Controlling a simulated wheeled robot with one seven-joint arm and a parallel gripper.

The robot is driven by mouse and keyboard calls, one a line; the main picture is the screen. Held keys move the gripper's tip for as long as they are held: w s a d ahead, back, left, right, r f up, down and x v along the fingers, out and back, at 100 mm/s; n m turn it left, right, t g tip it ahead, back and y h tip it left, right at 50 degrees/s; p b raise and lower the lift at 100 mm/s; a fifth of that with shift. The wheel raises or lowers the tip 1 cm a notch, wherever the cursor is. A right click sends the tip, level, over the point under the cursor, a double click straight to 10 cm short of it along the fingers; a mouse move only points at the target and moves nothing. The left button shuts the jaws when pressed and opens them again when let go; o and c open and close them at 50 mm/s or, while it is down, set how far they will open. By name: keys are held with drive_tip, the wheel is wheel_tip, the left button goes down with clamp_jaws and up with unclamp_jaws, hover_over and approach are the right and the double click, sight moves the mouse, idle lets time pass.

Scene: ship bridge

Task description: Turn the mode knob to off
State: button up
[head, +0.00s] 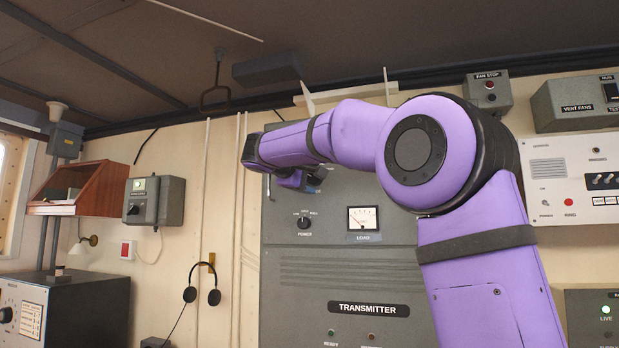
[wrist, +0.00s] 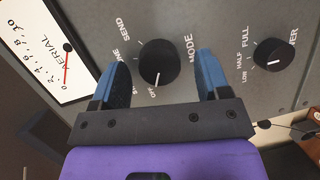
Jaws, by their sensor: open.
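The mode knob (wrist: 159,62) is a round black knob with a white pointer line on the grey transmitter panel (head: 331,266). In the wrist view its pointer aims down at the OFF label, or very near it. SEND is at the upper left, and other labels are partly hidden by the left finger. My gripper (wrist: 163,60) is open, with one blue finger on each side of the knob and a visible gap on both sides. In the head view my arm hides the mode knob, and only part of a blue finger shows.
The power knob (wrist: 270,53) is right of my right finger; it also shows in the head view (head: 304,222). An aerial meter (wrist: 45,50) is at the left. A load meter (head: 362,218) sits lower on the panel. A headset (head: 201,284) hangs on the wall.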

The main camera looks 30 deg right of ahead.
drive_tip(key=v, duration=1)
drive_tip(key=shift+s+a, duration=0.15)
drive_tip(key=shift+a, duration=0.2)
drive_tip(key=s+a+f+m+y, duration=0.1)
drive_tip(key=s+f+y, duration=0.6)
drive_tip(key=s+f, duration=0.8)
drive_tip(key=s+a+f+m+y, duration=0.1)
drive_tip(key=s+a+f+y, duration=0.2)
drive_tip(key=s+f+y, duration=0.5)
drive_tip(key=s+f, duration=0.4)
drive_tip(key=f, duration=0.3)
drive_tip(key=s+f, duration=0.4)
drive_tip(key=f, duration=0.4)
drive_tip(key=shift+a+f+m+y, duration=0.15)
drive_tip(key=shift+a+m+y, duration=0.15)
drive_tip(key=shift+a+m, duration=0.1)
